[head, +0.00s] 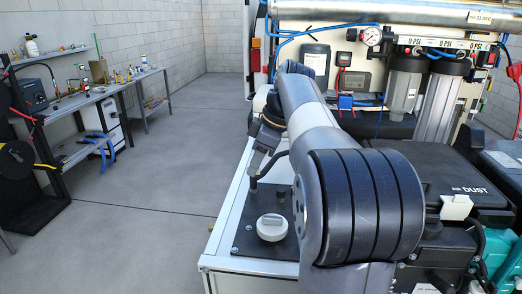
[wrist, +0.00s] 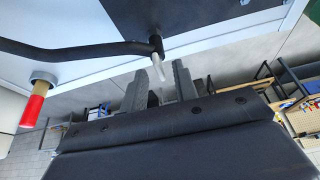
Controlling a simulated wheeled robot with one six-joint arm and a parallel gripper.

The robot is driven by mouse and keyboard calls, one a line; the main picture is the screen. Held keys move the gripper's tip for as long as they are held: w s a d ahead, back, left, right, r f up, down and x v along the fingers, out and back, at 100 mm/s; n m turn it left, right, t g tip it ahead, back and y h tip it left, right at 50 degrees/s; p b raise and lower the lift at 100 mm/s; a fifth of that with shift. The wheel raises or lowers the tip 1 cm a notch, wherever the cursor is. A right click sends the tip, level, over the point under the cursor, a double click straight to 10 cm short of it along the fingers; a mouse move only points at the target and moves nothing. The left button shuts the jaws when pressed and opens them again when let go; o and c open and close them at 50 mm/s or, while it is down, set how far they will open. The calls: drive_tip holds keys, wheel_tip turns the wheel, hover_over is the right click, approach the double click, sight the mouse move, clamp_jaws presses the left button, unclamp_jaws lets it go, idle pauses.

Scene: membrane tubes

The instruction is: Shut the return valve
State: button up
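No label reading return valve is legible. In the wrist view a black bent lever (wrist: 80,51) runs from the left to a sleeve with a pale rod tip (wrist: 159,69). A brass stem with a red end (wrist: 34,108) hangs at the lever's left. My gripper (wrist: 159,78) is open, its two grey fingers apart on either side of the pale tip; whether they touch it I cannot tell. In the head view my gripper (head: 257,165) is partly hidden by my arm, above a dark plate (head: 245,238) carrying a round whitish knob (head: 271,227).
Filter housings (head: 405,85), a pressure gauge (head: 372,36) and blue hoses stand behind my arm. A black case (head: 465,185) marked dust is at the right. A workbench (head: 85,98) lines the left wall. The grey floor (head: 170,150) between is clear.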

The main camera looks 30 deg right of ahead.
drive_tip(key=v, duration=1)
drive_tip(key=shift+r+p, duration=0.15)
drive_tip(key=shift+p, duration=0.15)
drive_tip(key=shift+d, duration=0.1)
drive_tip(key=x, duration=1)
drive_tip(key=shift+a+f, duration=0.2)
drive_tip(key=shift+f, duration=0.1)
drive_tip(key=shift+w+d+n, duration=0.1)
drive_tip(key=shift+n, duration=0.5)
